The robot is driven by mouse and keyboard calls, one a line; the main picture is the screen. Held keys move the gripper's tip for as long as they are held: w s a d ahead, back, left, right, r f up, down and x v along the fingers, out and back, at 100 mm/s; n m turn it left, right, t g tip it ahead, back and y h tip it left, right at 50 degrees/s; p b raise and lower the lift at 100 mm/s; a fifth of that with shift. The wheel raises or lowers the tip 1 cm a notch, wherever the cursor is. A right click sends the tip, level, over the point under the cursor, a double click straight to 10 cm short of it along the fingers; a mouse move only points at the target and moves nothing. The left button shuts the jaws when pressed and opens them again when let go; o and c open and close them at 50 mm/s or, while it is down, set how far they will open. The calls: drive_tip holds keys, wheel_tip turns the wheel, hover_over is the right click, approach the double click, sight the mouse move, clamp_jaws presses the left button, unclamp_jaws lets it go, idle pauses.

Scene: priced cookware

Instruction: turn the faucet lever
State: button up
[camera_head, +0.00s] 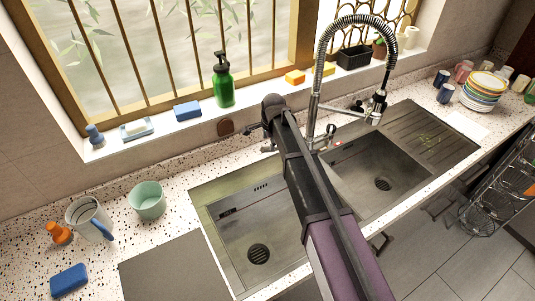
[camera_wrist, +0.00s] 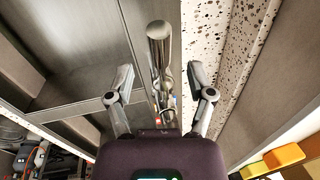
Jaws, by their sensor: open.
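The chrome faucet (camera_head: 314,108) stands upright behind the double sink, with a spring hose arching over to a hanging spray head. A small chrome lever part with a red mark (camera_head: 338,143) shows near its base in the head view. My gripper (camera_head: 259,135) is left of the faucet, above the sink's back edge, partly hidden by my arm. In the wrist view my gripper (camera_wrist: 160,78) is open, its two fingers spread either side of a chrome faucet part (camera_wrist: 159,48). I cannot tell whether any finger touches it.
The sink's left basin (camera_head: 258,253) and right basin (camera_head: 382,183) are empty. A mug (camera_head: 88,217) and a mint cup (camera_head: 147,200) are on the left counter.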

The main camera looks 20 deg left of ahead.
sight(268, 149)
drive_tip(key=shift+w+a+f+b, duration=0.15)
drive_tip(key=shift+a+f+b, duration=0.05)
drive_tip(key=shift+f+b, duration=1.15)
drive_tip(key=shift+w+a+f+b, duration=0.15)
drive_tip(key=shift+f+b, duration=0.95)
drive_tip(key=shift+f, duration=0.3)
clamp_jaws()
